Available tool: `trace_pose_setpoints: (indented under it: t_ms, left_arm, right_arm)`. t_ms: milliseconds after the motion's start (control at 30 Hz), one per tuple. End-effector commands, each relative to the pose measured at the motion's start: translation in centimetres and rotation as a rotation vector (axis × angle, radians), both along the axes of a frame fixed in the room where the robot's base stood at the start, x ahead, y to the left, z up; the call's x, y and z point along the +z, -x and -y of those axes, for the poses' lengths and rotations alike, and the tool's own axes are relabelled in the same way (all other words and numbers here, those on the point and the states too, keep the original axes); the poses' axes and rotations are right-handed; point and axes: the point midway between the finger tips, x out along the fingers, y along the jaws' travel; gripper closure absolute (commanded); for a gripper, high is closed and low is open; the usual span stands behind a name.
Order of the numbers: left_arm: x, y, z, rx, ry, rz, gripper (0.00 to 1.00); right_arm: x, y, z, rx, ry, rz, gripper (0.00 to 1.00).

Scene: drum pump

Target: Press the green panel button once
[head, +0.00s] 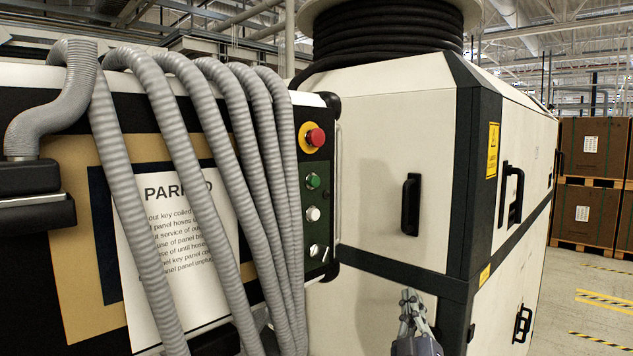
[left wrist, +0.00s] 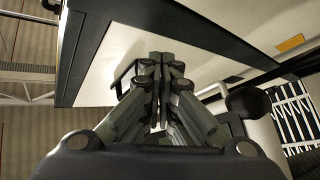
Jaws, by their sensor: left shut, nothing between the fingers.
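The green button (head: 313,181) is on the dark control strip at the right edge of the panel (head: 322,230), below a red mushroom button (head: 315,138) on a yellow ring and above two white controls. It is uncovered in the head view. My left gripper (head: 410,303) is low and to the right of the panel, in front of the white cabinet, apart from the button. Its fingers are shut and empty, pointing up. In the left wrist view the shut fingers (left wrist: 160,70) show close up against a white cabinet face; the button is not seen there. My right gripper is not in view.
Several grey ribbed hoses (head: 217,180) hang over the panel, close left of the buttons. They partly cover a "PARKED" notice (head: 165,240). A white cabinet (head: 395,160) with black handles (head: 411,204) stands right, a black hose coil (head: 388,38) above it. Brown crates (head: 592,150) stand far right.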

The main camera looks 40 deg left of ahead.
Motion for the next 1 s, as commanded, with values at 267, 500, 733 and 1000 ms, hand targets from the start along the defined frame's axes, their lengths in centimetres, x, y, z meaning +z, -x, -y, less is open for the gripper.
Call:
trace_pose_setpoints:
  t_ms: [267, 500, 733, 1000]
  left_arm:
    - [13.4, 4.0, -3.4, 0.066, 0.221, 0.198, 1.0]
    - [21.4, 8.0, -5.0, 0.042, 0.398, 0.292, 1.0]
    - [24.1, 9.6, -5.3, 0.009, 0.461, 0.313, 1.0]
    - [24.2, 9.7, -5.3, 0.007, 0.465, 0.313, 1.0]
  right_arm:
    - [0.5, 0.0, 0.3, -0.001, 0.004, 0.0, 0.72]
    - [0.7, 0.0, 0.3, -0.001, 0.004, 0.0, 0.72]
    - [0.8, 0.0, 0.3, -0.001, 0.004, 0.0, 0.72]
    - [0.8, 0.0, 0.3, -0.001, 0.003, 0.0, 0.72]
